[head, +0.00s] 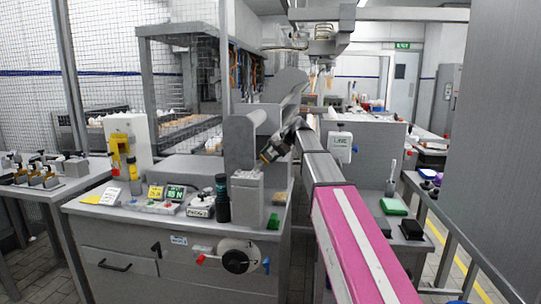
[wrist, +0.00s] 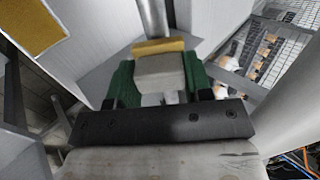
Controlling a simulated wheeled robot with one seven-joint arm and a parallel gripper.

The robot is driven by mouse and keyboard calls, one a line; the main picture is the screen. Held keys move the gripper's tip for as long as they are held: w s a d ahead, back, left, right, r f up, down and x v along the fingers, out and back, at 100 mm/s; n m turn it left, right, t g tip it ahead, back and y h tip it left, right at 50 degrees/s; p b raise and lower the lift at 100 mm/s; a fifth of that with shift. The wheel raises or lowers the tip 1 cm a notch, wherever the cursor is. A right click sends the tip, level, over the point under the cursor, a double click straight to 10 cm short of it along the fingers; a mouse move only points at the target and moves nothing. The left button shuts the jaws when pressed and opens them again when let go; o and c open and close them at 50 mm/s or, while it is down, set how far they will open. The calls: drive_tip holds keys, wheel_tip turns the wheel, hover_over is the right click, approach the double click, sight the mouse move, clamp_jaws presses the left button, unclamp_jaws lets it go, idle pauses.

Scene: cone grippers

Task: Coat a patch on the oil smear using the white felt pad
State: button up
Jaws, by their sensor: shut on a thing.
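In the wrist view my gripper (wrist: 160,92) is shut on a cream-white block, which I take to be the white felt pad (wrist: 160,72). Green finger pieces flank it, and a mustard-yellow strip (wrist: 160,46) shows at its far end. I cannot identify the oil smear for sure. A mustard-brown patch (wrist: 42,25) on a pale surface shows at upper left in the wrist view.
The grey bench (head: 130,222) holds a dark bottle (head: 222,198), small labelled boxes (head: 176,192) and a white-and-yellow dispenser (head: 128,150). My pink-banded arm crosses the right centre. A side table with a green pad (head: 394,207) stands right. A railing (head: 465,245) runs along the right.

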drive_tip(key=shift+a+f, duration=0.1)
drive_tip(key=shift+a, duration=0.05)
drive_tip(key=shift+w, duration=0.1)
drive_tip(key=shift+w+d, duration=0.25)
drive_tip(key=shift+w, duration=1.1)
drive_tip(key=shift+w+d, duration=0.25)
drive_tip(key=shift+w, duration=1.05)
drive_tip(key=shift+w+d, duration=0.25)
drive_tip(key=shift+w, duration=1.1)
drive_tip(key=shift+s+a+f, duration=0.1)
drive_tip(key=shift+s+a, duration=0.15)
drive_tip(key=shift+s, duration=1.1)
drive_tip(key=shift+s+a+r, duration=0.1)
drive_tip(key=shift+s+a, duration=0.2)
drive_tip(key=shift+s, duration=1.1)
drive_tip(key=shift+s+a+f, duration=0.1)
drive_tip(key=shift+s+a, duration=0.15)
drive_tip(key=shift+s, duration=1.1)
drive_tip(key=shift+v, duration=3.05)
drive_tip(key=shift+w, duration=0.1)
